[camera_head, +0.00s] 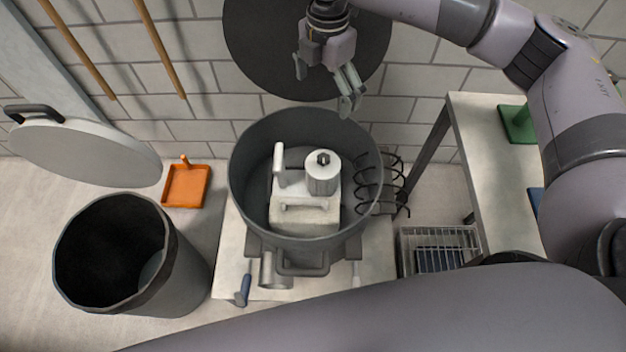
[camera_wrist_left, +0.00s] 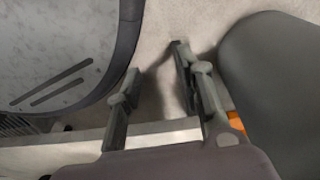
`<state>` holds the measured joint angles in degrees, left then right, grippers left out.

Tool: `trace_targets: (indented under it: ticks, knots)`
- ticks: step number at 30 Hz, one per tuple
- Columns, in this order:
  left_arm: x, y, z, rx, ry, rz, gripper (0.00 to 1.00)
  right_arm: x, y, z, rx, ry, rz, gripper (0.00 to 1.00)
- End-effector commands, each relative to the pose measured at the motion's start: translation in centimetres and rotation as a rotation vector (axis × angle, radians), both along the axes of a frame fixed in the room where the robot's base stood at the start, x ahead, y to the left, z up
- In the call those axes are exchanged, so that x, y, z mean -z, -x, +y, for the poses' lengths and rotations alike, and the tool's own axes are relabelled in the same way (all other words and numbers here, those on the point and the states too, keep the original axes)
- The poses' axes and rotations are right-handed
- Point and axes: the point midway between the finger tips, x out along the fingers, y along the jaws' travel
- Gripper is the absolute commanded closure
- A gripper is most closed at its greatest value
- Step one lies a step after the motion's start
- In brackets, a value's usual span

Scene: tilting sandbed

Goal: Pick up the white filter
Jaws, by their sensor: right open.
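A white cylinder with a dark knob on top (camera_head: 323,175), which looks like the white filter, stands upright inside the round grey tank (camera_head: 240,198). It sits on or against a pale block-like base (camera_head: 304,214), beside a white upright piece (camera_head: 280,165). My right gripper (camera_head: 325,88) is open and empty, above and behind the tank's far rim, apart from the filter. My left gripper (camera_wrist_left: 157,65) shows in the left wrist view with its fingers apart and nothing between them. It is out of sight in the head view.
A black-lined bin (camera_head: 190,262) stands at left, near an orange dustpan (camera_head: 187,186). A round lid (camera_head: 85,153) hangs at far left. Black coils (camera_head: 396,185) sit at the tank's right. A table (camera_head: 490,150) and wire basket (camera_head: 440,240) are at right.

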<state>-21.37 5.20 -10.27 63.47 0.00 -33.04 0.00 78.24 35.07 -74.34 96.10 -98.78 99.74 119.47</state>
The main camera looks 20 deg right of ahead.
Motion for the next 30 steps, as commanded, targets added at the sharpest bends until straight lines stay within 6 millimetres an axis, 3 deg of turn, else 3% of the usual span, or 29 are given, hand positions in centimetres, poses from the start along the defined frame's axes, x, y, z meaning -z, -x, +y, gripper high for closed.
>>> trace_targets:
  ticks: [1,9,20,30]
  knots:
    - [1.3,-0.9,-0.2,-0.001,0.001,-0.009,0.65,2.3,0.0,0.0,0.000,0.000,0.000,0.04]
    - [1.4,-5.9,-0.9,-0.010,0.006,-0.049,0.65,9.6,0.0,0.0,-0.001,-0.001,0.000,0.04]
    - [-0.7,-7.7,-1.2,-0.014,0.007,-0.064,0.65,12.8,0.0,0.0,0.000,-0.001,0.002,0.04]
    - [-2.9,-8.6,-1.3,-0.017,0.009,-0.078,0.65,20.0,0.2,0.0,-0.001,-0.001,0.004,0.04]
